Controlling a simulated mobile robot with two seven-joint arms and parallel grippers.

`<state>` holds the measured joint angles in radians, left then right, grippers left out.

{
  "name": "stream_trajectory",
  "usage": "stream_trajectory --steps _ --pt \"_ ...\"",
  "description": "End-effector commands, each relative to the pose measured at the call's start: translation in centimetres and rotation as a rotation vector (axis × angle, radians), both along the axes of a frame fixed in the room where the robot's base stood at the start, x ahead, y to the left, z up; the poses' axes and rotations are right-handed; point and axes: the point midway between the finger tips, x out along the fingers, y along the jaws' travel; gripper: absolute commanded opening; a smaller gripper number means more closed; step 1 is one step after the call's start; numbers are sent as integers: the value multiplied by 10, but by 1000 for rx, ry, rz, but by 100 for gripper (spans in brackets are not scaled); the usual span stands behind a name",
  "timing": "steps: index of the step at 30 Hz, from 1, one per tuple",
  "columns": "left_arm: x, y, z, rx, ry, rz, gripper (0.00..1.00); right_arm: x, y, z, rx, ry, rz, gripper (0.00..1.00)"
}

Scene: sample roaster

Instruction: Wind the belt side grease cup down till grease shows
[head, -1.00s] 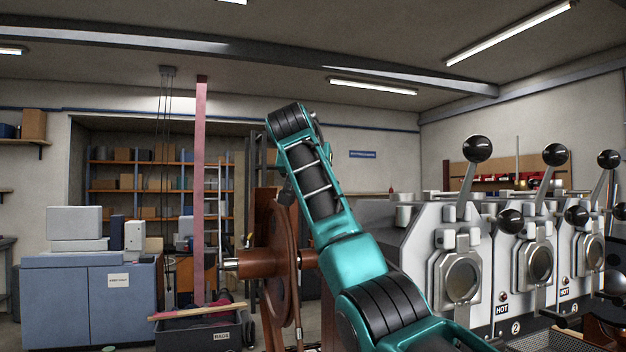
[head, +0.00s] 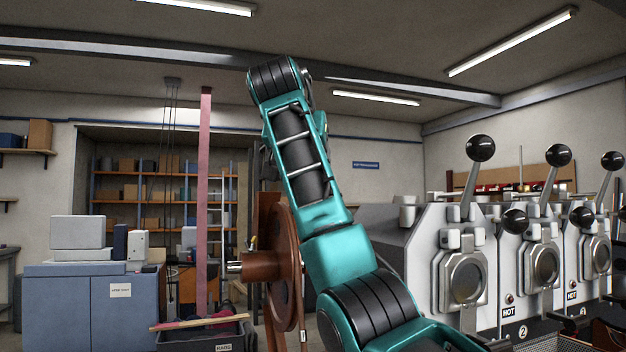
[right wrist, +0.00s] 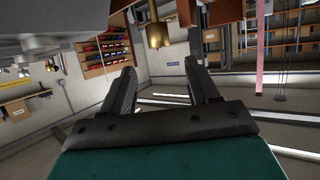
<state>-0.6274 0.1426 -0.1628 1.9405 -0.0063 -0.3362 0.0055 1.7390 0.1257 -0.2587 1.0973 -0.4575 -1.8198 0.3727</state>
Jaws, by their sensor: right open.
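A brass cup (right wrist: 157,34), which looks like the grease cup, shows in the right wrist view near the top. It hangs beside a brown part of the machine. My right gripper (right wrist: 160,80) is open and empty, its two dark fingers reaching towards the cup. The cup lies beyond the fingertips, roughly in line with the gap between them, and appears apart from them. In the head view my teal right arm rises in front of a brown wheel with a shaft (head: 284,268). I cannot make out the cup or right gripper there. My left gripper is not in view.
Roasters with black-knobbed levers and HOT labels (head: 466,275) stand close on the right. A pinkish upright post (head: 204,200), a dark bin (head: 205,338) and a blue cabinet (head: 85,305) are on the left. Shelves fill the back alcove.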

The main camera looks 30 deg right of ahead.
Motion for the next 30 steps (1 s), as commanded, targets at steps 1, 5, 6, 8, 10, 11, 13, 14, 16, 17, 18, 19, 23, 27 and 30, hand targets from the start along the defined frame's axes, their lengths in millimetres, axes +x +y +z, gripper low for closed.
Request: stream_trajectory --steps 1,5,6,8,10,11,13,14,16,17,18,19,23,27,30 --pt "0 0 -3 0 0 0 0 -6 6 3 -1 -2 1 60" --pt "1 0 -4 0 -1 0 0 -17 17 10 -1 -2 0 60" --pt "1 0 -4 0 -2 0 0 -19 19 11 0 -1 0 60" --pt "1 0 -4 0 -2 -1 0 -21 20 12 0 0 -1 60" --pt "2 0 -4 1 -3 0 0 -22 22 13 0 1 -1 60" --pt "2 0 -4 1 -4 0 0 -22 22 13 0 1 -1 60" --pt "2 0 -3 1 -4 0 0 -22 22 13 0 1 -1 60" --pt "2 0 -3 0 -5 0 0 -22 22 13 0 1 -1 60" --pt "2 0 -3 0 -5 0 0 -22 22 13 0 1 -1 60" --pt "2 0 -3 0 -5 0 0 -22 22 13 0 0 -1 60" --pt "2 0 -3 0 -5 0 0 -22 22 13 0 0 -1 60" --pt "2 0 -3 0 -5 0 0 -22 22 13 0 0 -1 60" --pt "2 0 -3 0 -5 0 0 -22 22 13 0 0 -1 60" --pt "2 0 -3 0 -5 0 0 -22 21 13 0 1 -1 60" --pt "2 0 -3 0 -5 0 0 -22 21 13 0 1 -1 60"
